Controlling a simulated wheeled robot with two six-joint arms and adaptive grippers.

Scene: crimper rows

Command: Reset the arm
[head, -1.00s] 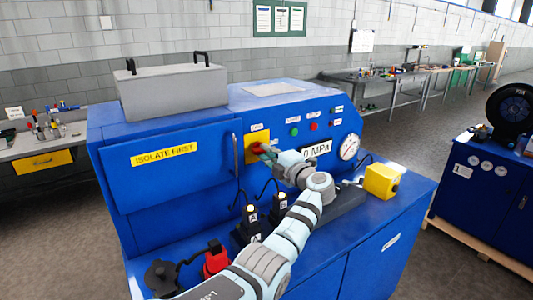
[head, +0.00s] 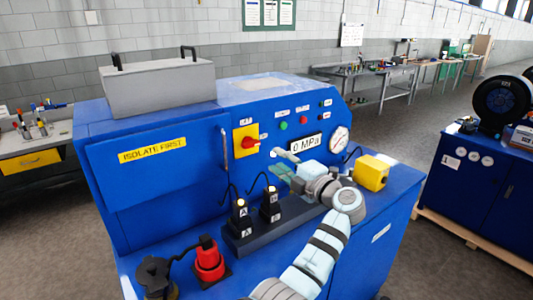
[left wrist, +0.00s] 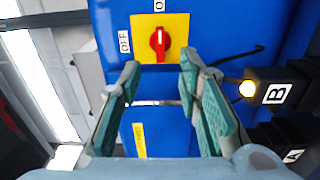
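My left gripper (head: 284,168) is in front of the blue machine's panel (head: 222,170), to the lower right of the red rotary switch (head: 248,142) on its yellow plate. In the left wrist view the two fingers (left wrist: 158,100) stand wide apart with nothing between them. The red knob (left wrist: 160,43) shows ahead, beyond the fingertips, beside an OFF label (left wrist: 125,41). The gripper is apart from the knob. My right gripper is not in view.
Black blocks marked A (head: 243,218) and B (head: 271,204) stand on the machine's ledge. A red cylindrical part (head: 208,262) is at the front left and a yellow box (head: 371,172) at the right. A gauge (head: 339,139) and 0 MPa display (head: 306,143) are on the panel.

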